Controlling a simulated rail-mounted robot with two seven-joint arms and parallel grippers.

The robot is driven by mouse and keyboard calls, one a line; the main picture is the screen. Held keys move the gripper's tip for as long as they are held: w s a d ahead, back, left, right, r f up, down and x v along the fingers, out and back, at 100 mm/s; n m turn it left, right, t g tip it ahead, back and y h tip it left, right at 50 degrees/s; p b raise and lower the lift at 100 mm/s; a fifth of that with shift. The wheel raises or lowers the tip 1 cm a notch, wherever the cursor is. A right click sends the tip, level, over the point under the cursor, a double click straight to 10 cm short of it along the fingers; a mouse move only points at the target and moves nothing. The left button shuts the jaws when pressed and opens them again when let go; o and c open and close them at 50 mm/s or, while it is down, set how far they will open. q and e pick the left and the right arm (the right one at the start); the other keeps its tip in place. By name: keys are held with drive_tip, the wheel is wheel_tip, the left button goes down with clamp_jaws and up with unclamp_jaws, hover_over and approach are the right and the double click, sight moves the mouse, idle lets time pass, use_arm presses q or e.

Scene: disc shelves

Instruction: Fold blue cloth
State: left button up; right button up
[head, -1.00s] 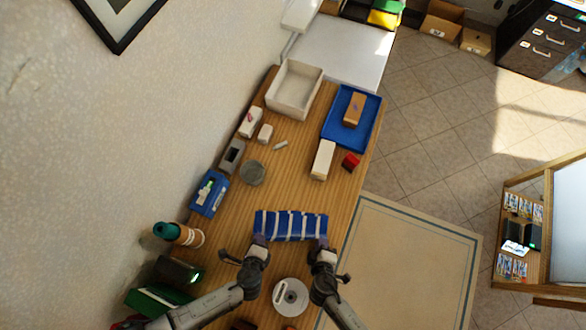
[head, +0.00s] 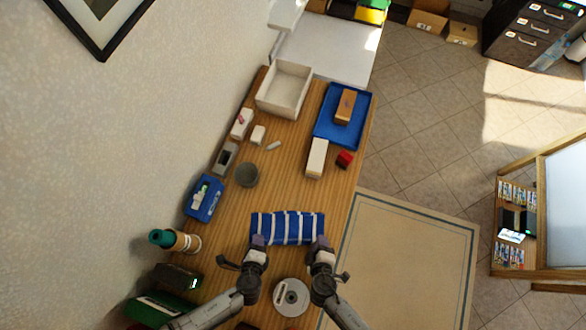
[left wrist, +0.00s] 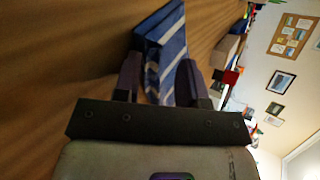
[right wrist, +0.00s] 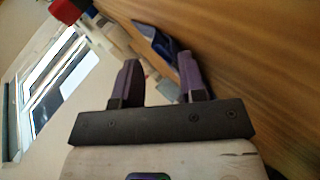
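The blue cloth (head: 288,227) with white stripes lies on the wooden table as a narrow strip, its long side running left to right in the head view. My left gripper (head: 258,242) is at its near left corner. In the left wrist view the fingers are apart, with the cloth (left wrist: 168,45) in front of and partly between them. My right gripper (head: 320,243) is at its near right corner. In the right wrist view its fingers are apart, and the cloth (right wrist: 158,42) shows beyond the gap. Whether the fingertips touch the cloth is unclear.
A disc (head: 291,297) lies between my forearms. A round grey container (head: 247,174), a blue box (head: 204,198) and a bottle (head: 175,240) stand along the left. Table around the cloth is clear.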

use_arm(q)
drive_tip(key=shift+o, duration=0.6)
use_arm(e)
drive_tip(key=shift+o, duration=0.6)
use_arm(q)
drive_tip(key=shift+s+r, duration=0.1)
drive_tip(key=shift+r, duration=0.3)
use_arm(e)
drive_tip(key=shift+s+a+r, duration=0.1)
drive_tip(key=shift+r, duration=0.35)
use_arm(q)
drive_tip(key=s+a+r, duration=0.1)
drive_tip(key=s+r, duration=0.4)
drive_tip(key=r, duration=0.3)
drive_tip(key=shift+s+a+r, duration=0.15)
drive_tip(key=shift+s+a, duration=0.15)
drive_tip(key=shift+a, duration=0.05)
use_arm(e)
drive_tip(key=s+a+r, duration=0.1)
drive_tip(key=s+r, duration=0.4)
drive_tip(key=r, duration=0.3)
drive_tip(key=shift+s+a, duration=0.25)
drive_tip(key=shift+s, duration=0.05)
drive_tip(key=shift+r, duration=0.1)
